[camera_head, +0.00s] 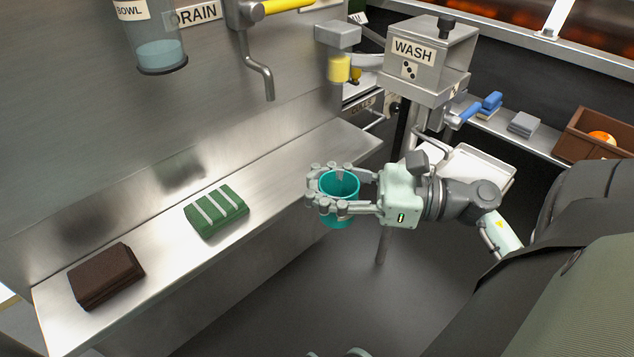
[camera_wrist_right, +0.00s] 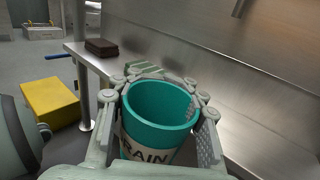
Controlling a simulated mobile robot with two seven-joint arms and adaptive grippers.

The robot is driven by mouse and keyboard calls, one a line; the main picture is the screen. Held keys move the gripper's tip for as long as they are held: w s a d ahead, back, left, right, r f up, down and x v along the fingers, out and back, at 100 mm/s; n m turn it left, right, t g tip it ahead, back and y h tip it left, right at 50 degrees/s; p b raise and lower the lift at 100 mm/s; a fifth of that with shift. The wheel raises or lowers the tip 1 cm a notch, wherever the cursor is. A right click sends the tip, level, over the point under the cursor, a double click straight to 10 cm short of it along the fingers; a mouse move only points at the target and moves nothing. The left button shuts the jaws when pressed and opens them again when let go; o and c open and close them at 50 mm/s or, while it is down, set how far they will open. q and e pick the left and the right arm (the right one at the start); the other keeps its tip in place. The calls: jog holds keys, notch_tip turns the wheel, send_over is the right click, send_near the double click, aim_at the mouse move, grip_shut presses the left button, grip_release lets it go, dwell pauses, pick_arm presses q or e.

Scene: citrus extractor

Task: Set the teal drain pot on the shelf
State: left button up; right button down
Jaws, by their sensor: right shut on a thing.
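The teal drain pot (camera_head: 338,186) is upright and open at the top, with nothing visible inside. My right gripper (camera_head: 340,188) is shut around its sides. In the right wrist view the pot (camera_wrist_right: 158,108) shows a pale label with part of the word DRAIN, between the fingers of my right gripper (camera_wrist_right: 160,110). The steel shelf (camera_head: 150,237) runs along the wall to the left. My left gripper is not recognisable in either view.
A green striped block (camera_head: 216,211) and a dark brown block (camera_head: 106,275) lie on the shelf. A tap (camera_head: 262,70) and a BOWL container (camera_head: 160,52) hang above it. The WASH unit (camera_head: 425,65) stands behind my right arm. Bare shelf lies right of the green block.

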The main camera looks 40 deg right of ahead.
jog(key=shift+w+f, duration=0.15)
jog(key=shift+w, duration=0.65)
jog(key=shift+w+a+f, duration=0.1)
jog(key=shift+w, duration=0.9)
jog(key=shift+w+a+f, duration=0.1)
jog(key=shift+w+f, duration=0.05)
jog(key=shift+w, duration=0.85)
jog(key=shift+w+a+f, duration=0.1)
jog(key=shift+w, duration=0.9)
jog(key=shift+w+a, duration=0.1)
jog(key=shift+w, duration=1)
jog(key=shift+w+a+f+b, duration=0.1)
jog(key=shift+w+b, duration=0.05)
jog(key=shift+w, duration=1.05)
jog(key=shift+w+a+b, duration=0.1)
jog(key=shift+w+b, duration=0.05)
jog(key=shift+w, duration=1.05)
jog(key=shift+f+b, duration=0.45)
jog(key=shift+b, duration=0.1)
jog(key=c, duration=0.8)
grip_release()
